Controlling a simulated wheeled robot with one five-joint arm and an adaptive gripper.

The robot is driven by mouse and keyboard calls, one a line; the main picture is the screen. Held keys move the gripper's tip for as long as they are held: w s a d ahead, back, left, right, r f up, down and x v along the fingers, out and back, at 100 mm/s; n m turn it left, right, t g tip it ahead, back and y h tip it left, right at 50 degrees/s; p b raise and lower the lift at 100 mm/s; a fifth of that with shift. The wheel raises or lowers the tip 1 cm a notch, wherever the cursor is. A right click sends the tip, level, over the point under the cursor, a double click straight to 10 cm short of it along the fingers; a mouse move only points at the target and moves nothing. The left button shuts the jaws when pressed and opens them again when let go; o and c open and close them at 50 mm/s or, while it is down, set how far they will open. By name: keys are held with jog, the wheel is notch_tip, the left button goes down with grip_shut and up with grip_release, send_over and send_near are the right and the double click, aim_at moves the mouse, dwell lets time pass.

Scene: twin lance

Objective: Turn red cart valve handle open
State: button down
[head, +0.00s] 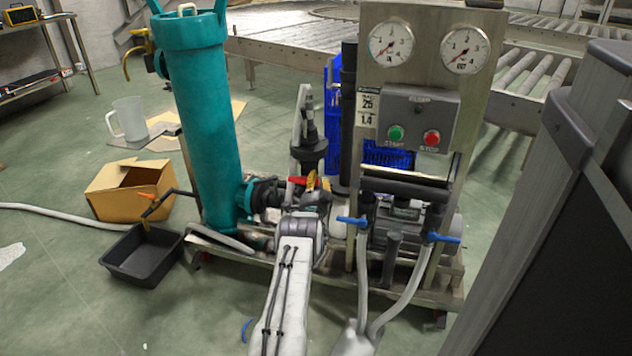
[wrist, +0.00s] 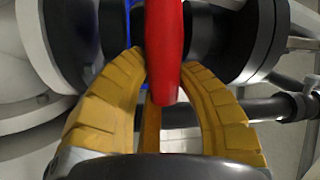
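The red valve handle (head: 299,181) sits on the dark pipe valve at the middle of the cart, right of the teal cylinder. In the wrist view the handle (wrist: 165,45) runs down from the top edge, with its free end between my fingers. My gripper (head: 312,184) has yellow fingers, partly hidden by my arm in the head view. In the wrist view my gripper (wrist: 163,66) has one fingertip close against each side of the handle. The fingers bow outward below the tips.
Two blue valve handles (head: 352,220) are at the cart's front right. A gauge panel (head: 425,65) stands above them. The teal cylinder (head: 200,120) rises at left. A black tray (head: 143,262) and cardboard box (head: 130,190) lie on the floor at left.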

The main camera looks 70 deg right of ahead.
jog(key=shift+w+f, duration=0.1)
jog(key=shift+w, duration=0.2)
jog(key=shift+s+d+r, duration=0.1)
jog(key=shift+s+r, duration=0.05)
jog(key=shift+r, duration=0.05)
jog(key=shift+d, duration=0.15)
